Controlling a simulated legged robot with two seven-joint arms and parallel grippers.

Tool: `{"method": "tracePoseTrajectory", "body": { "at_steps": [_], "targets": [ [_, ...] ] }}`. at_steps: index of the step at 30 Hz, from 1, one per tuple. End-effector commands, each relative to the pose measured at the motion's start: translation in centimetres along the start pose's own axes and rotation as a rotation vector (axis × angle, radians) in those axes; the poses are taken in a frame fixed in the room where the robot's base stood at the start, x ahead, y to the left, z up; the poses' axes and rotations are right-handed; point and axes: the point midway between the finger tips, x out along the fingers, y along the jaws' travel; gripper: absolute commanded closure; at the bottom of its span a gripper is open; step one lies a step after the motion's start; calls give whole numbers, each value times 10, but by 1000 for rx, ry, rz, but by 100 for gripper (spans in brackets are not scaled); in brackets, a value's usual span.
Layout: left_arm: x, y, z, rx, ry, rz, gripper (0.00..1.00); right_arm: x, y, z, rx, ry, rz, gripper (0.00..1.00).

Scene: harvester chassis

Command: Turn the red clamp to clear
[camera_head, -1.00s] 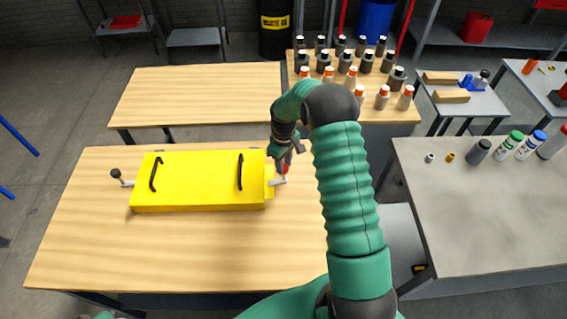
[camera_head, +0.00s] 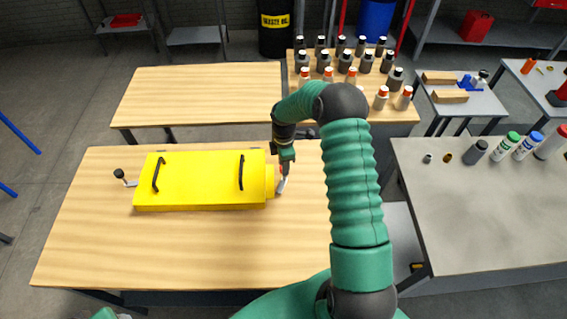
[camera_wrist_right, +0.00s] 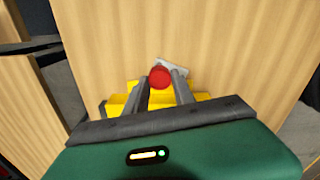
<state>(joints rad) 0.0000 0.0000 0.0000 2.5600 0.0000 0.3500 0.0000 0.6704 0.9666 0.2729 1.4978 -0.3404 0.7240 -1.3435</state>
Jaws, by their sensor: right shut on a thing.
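The yellow chassis (camera_head: 203,180) lies on the near wooden table with two black handles on top. The red clamp (camera_wrist_right: 160,77) shows between the finger ends of my right gripper (camera_wrist_right: 159,88) in the right wrist view, with its grey lever (camera_wrist_right: 172,67) beside it. In the head view my right gripper (camera_head: 284,166) points down at the chassis's right end and hides most of the clamp. The grey lever (camera_head: 281,186) shows below it, tilted. The right gripper is shut on the red clamp. My left gripper is not in view.
A black-knobbed lever (camera_head: 124,178) sticks out at the chassis's left end. The near table (camera_head: 180,250) is bare in front of the chassis. Several bottles stand on a back table (camera_head: 400,115) and on the grey table (camera_head: 480,220) at right.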

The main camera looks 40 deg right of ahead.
Motion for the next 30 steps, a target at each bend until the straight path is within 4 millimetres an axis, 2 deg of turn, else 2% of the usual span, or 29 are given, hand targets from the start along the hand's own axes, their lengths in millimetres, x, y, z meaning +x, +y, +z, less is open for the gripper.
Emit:
{"method": "tracePoseTrajectory", "body": {
  "at_steps": [6,15,30],
  "targets": [
    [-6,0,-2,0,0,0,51,0,-1,1,-175,-1,-2,100],
    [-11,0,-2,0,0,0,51,1,-1,1,-332,-1,-2,100],
    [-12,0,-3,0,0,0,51,1,0,1,-389,-1,-1,100]
  ]
}}
